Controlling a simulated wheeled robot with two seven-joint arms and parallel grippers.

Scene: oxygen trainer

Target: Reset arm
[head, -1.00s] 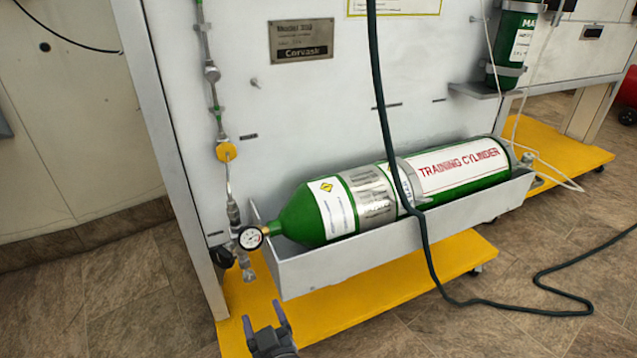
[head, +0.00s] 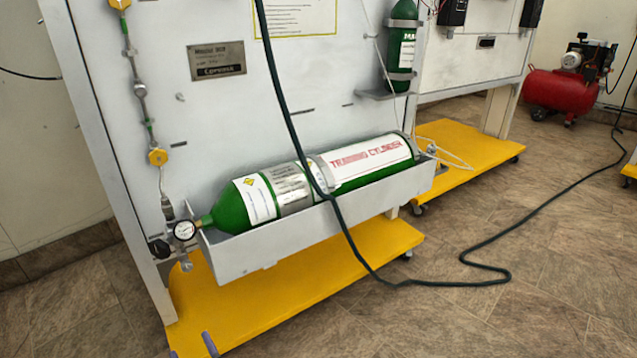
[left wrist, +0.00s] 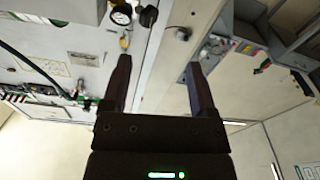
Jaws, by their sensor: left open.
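My left gripper (head: 200,345) shows only its fingertips at the bottom edge of the head view, over the yellow base. In the left wrist view my left gripper (left wrist: 160,82) is open, with nothing between its two fingers. The green training cylinder (head: 310,182) lies in a grey tray (head: 325,228) on the white panel (head: 245,110). A pressure gauge (head: 184,230) sits at the cylinder's left end, and it also seems to show in the left wrist view (left wrist: 121,14). The gripper is below the gauge and apart from it. My right gripper is in neither view.
A yellow wheeled base (head: 300,290) extends under the tray. A dark green hose (head: 345,225) hangs across the cylinder and runs over the floor. A red compressor (head: 563,92) stands at the back right. The tiled floor at the lower right (head: 500,325) is mostly clear.

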